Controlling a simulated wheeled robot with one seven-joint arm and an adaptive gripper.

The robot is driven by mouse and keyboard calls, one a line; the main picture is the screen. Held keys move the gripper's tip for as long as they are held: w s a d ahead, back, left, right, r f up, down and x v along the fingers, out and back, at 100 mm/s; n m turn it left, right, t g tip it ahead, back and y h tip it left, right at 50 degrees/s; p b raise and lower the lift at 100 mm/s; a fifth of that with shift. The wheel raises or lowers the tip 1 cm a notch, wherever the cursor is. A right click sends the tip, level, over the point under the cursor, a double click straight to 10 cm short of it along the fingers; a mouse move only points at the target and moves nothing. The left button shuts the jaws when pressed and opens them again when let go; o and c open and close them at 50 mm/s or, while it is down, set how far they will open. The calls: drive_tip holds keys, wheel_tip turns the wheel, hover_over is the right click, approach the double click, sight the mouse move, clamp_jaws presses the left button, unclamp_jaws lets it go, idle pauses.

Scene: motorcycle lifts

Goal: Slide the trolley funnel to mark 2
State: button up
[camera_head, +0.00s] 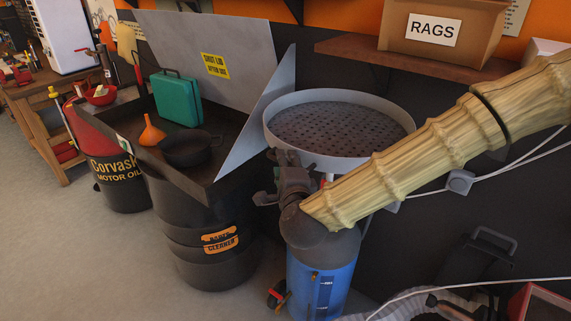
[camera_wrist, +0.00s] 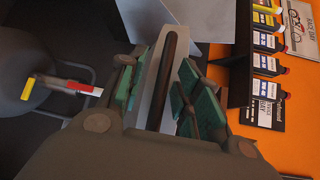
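The trolley funnel (camera_head: 340,104) is a wide, round grey pan with a dark perforated screen. It sits above a blue trolley tank (camera_head: 322,285) in the head view. My arm crosses in front of the funnel's right side and hides part of its support. My gripper (camera_head: 268,178) is just below and left of the funnel's rim, fingers pointing left. In the wrist view its green-padded fingers (camera_wrist: 160,90) are apart, with a pale grey strip and a brown bar showing between them. I cannot tell whether they touch anything. No mark 2 is readable.
The parts washer (camera_head: 205,235) stands close left of my gripper, with a raised grey side panel (camera_head: 262,115). A green case (camera_head: 177,98), orange funnel (camera_head: 151,130) and black pan (camera_head: 190,149) are on it. A shelf with a RAGS box (camera_head: 435,30) is behind. Open floor lies front left.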

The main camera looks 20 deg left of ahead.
drive_tip(key=v, duration=1.1)
drive_tip(key=shift+s+d, duration=0.1)
drive_tip(key=shift+s, duration=0.05)
drive_tip(key=s+d+f+n+g+h+b, duration=0.15)
drive_tip(key=d+f, duration=0.25)
drive_tip(key=f, duration=0.7)
drive_tip(key=s+d+f+n+g, duration=0.3)
drive_tip(key=d+f, duration=0.2)
drive_tip(key=f, duration=0.7)
drive_tip(key=s+d+f+n+g+h+b, duration=0.1)
drive_tip(key=s+d+f+n+g, duration=0.2)
drive_tip(key=f, duration=0.8)
drive_tip(key=s+d+f+n+g+h+b, duration=0.1)
drive_tip(key=s+d+f+n+g+h, duration=0.1)
drive_tip(key=s+d+f, duration=0.7)
drive_tip(key=s+d+f+n+g+h+b, duration=0.1)
drive_tip(key=s+d+f+n+g, duration=0.3)
drive_tip(key=s+d+f, duration=0.5)
drive_tip(key=d+f+g+h, duration=0.1)
drive_tip(key=d, duration=0.6)
drive_tip(key=shift+h, duration=0.35)
drive_tip(key=shift+a+r+n, duration=0.1)
drive_tip(key=shift+n, duration=0.15)
drive_tip(key=shift+c, duration=0.4)
